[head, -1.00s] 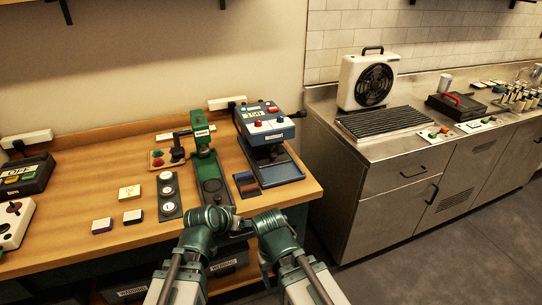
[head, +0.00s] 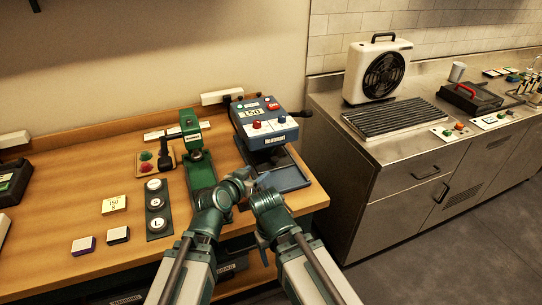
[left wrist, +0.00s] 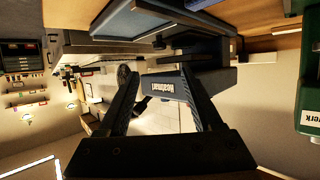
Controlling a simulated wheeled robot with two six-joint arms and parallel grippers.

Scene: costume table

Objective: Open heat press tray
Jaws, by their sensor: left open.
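The heat press (head: 262,124) is a blue-grey machine with a 150 display and red and blue knobs. It stands at the right end of the wooden table. Its flat blue tray (head: 290,178) sits low under the upper body. My left gripper (head: 258,181) is at the tray's front left side, open, and overlaps it in the head view. In the left wrist view, which is turned over, my open left gripper (left wrist: 160,72) has the labelled dark press front (left wrist: 172,86) in line between its fingers, with no visible grip. My right arm's end (head: 268,215) is beside it; its jaws cannot be made out.
A green hand press (head: 200,170) stands close left of the heat press. A dark strip with round white buttons (head: 157,207) and small blocks (head: 118,235) lie further left. A steel counter (head: 365,165) with a fan (head: 378,72) is to the right.

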